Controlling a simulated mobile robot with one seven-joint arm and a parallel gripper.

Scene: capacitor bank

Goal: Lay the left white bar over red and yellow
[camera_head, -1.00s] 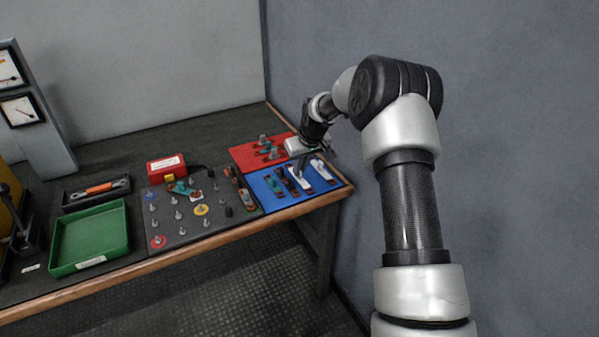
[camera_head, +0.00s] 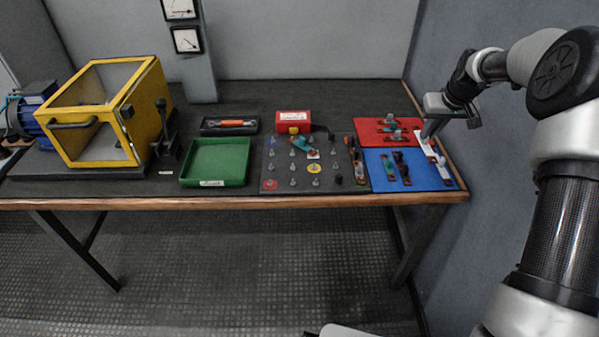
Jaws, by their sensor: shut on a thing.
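My gripper (camera_head: 429,132) is at the right of the bench, over the right edge of the red and blue mats. It is shut on a white bar (camera_head: 424,146), which seems to hang just above the mats. Another white bar (camera_head: 444,169) lies on the blue mat (camera_head: 416,182) just in front of it. On the dark terminal board (camera_head: 283,162), a post with a red ring (camera_head: 270,185) stands at the front left corner. A post with a yellow ring (camera_head: 314,168) stands farther right and back. Both rings look uncovered.
Darker bars (camera_head: 402,166) lie on the blue mat, and fittings stand on the red mat (camera_head: 370,126). A teal bar (camera_head: 300,145) is on the board. A red box (camera_head: 293,121) stands behind it. A green tray (camera_head: 217,162) is to the left. The wall is close on the right.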

